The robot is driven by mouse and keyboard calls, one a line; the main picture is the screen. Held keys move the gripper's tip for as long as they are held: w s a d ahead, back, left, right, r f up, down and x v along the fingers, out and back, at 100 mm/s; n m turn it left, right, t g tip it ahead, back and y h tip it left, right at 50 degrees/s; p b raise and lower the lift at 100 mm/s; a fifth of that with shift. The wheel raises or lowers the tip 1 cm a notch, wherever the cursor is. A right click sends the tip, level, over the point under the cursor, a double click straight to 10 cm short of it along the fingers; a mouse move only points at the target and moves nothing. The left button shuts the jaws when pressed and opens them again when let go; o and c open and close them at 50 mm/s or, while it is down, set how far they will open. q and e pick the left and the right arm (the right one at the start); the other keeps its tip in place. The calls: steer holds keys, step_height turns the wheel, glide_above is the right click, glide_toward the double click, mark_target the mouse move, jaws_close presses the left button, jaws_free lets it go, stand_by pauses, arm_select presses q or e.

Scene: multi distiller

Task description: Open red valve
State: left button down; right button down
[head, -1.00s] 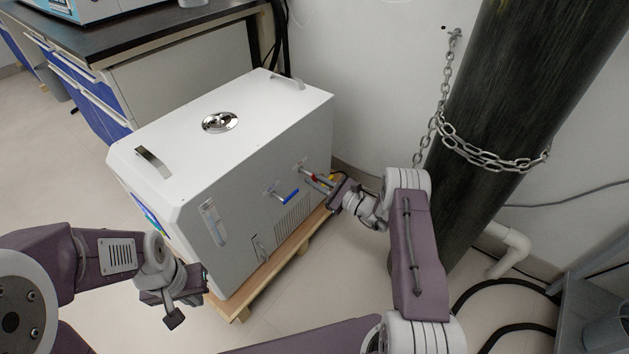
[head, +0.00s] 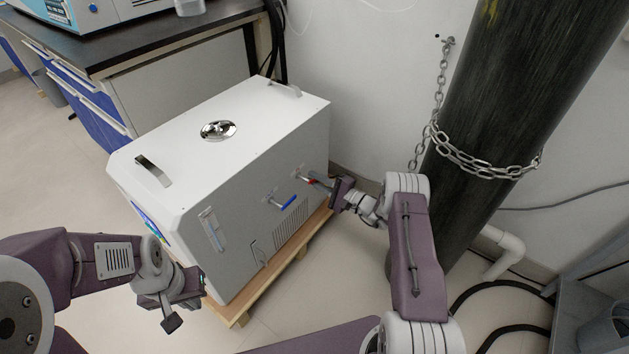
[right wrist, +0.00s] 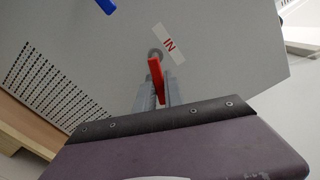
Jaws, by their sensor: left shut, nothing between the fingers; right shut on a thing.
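The red valve (right wrist: 155,72) shows in the right wrist view as a red lever on the grey side of the white machine (head: 218,130), beside an "IN" label. In the head view only a small part of the red valve (head: 308,180) shows. My right gripper (right wrist: 157,92) is shut on the red lever, with a finger on each side of it. In the head view my right gripper (head: 325,186) reaches the machine's side from the right. My left gripper (head: 197,299) is shut and empty, in front of the machine's lower left corner.
A blue valve (head: 284,202) sits left of the red one on the same side. The machine stands on a wooden pallet (head: 285,257). A dark gas cylinder (head: 490,100) with a chain stands to the right of my right arm. A bench (head: 150,45) is behind.

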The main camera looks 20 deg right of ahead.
steer(key=shift+d+r+n+p, duration=0.1)
steer(key=shift+r+n+p, duration=0.2)
steer(key=shift+n, duration=0.85)
steer(key=shift+r+n+p, duration=0.25)
steer(key=shift+n, duration=0.9)
steer(key=c, duration=1.4)
jaws_free()
steer(key=shift+c, duration=0.2)
